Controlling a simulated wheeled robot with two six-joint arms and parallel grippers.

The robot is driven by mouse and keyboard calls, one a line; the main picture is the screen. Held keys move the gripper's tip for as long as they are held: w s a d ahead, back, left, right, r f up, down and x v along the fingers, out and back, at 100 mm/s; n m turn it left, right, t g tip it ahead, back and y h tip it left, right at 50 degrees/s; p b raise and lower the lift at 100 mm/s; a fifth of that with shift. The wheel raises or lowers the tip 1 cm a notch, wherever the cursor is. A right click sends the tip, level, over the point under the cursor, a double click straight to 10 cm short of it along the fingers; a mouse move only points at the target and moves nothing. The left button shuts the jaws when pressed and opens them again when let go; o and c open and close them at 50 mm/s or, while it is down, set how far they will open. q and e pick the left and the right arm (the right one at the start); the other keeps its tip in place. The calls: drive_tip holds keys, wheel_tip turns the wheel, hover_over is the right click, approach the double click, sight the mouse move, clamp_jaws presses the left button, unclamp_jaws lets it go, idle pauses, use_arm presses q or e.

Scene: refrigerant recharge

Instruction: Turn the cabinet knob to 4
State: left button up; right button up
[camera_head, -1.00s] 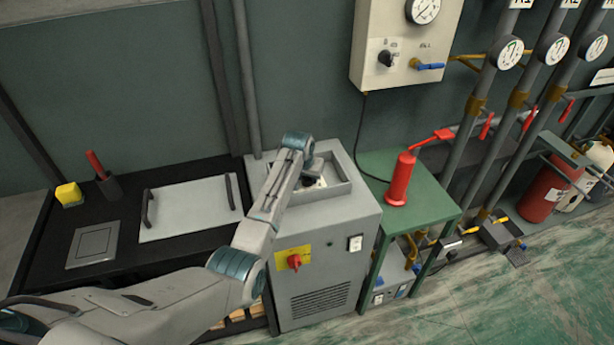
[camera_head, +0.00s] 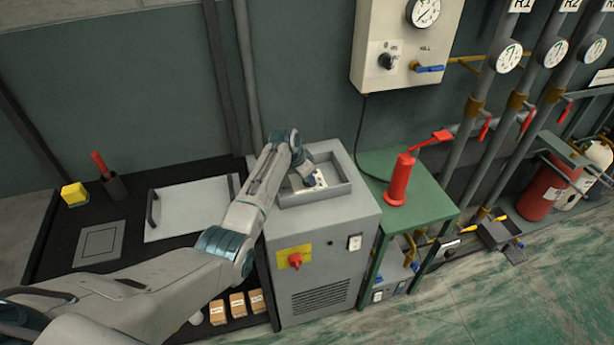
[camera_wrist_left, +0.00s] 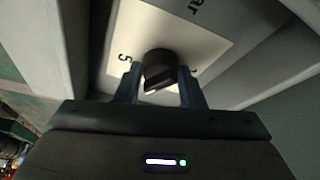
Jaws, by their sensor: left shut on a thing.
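The black cabinet knob (camera_wrist_left: 160,68) stands on a pale dial plate (camera_wrist_left: 205,50) with a printed "5" to its left and part of another mark to its right. My left gripper (camera_wrist_left: 160,84) has one finger on each side of the knob and is shut on it. In the head view my left gripper (camera_head: 308,178) reaches down into the recessed top of the grey cabinet (camera_head: 325,235). The knob is hidden there, and only part of the white dial plate (camera_head: 321,182) shows. I cannot read the knob's setting. My right gripper is not in view.
The recess rim surrounds the gripper. A red rotary switch (camera_head: 295,260) is on the cabinet front. A green stand (camera_head: 430,190) with a red pump (camera_head: 400,180) is on the right. A black bench with a grey lid (camera_head: 190,208) is on the left. A wall box (camera_head: 400,45) hangs above.

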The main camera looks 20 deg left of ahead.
use_arm(q)
drive_tip(key=shift+m, duration=0.4)
drive_tip(key=o, duration=1)
drive_tip(key=b+v, duration=0.1)
drive_tip(key=v, duration=0.9)
drive_tip(key=shift+a+r, duration=0.25)
drive_tip(key=shift+r, duration=0.1)
